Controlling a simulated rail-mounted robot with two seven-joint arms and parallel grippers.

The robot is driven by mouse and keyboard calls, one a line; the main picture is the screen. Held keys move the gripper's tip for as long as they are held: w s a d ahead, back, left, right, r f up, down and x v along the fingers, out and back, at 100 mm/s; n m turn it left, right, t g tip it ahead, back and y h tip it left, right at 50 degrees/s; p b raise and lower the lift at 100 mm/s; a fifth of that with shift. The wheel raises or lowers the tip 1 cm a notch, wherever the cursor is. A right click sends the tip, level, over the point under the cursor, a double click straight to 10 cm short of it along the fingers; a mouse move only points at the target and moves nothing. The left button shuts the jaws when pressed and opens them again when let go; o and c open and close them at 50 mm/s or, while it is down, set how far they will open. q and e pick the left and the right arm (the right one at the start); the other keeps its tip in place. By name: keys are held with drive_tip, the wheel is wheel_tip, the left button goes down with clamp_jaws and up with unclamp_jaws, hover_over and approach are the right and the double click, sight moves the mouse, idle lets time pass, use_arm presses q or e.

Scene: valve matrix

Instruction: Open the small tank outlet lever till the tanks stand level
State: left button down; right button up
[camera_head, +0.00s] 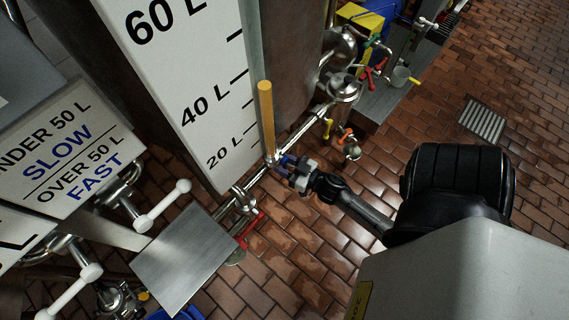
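My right gripper (287,168), on the arm coming in from the right, is low by the foot of the yellow gauge column (267,118), next to the steel outlet pipe (300,127). A small dark blue part (284,160) shows at its fingertips; whether this is a lever handle, and whether the fingers are closed on it, I cannot tell. The column stands beside a white scale board (200,85) marked 20, 40 and 60 L. A red lever (250,229) is on the pipe to the lower left. No label shows which is the small tank outlet lever. My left gripper is out of view.
A sign (68,150) reads slow under 50 L, fast over 50 L. White-ended handles (163,206) and a steel plate (183,260) are at lower left. Brick floor (440,110) is open at right.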

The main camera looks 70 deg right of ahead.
clamp_jaws()
idle(0.3)
idle(0.3)
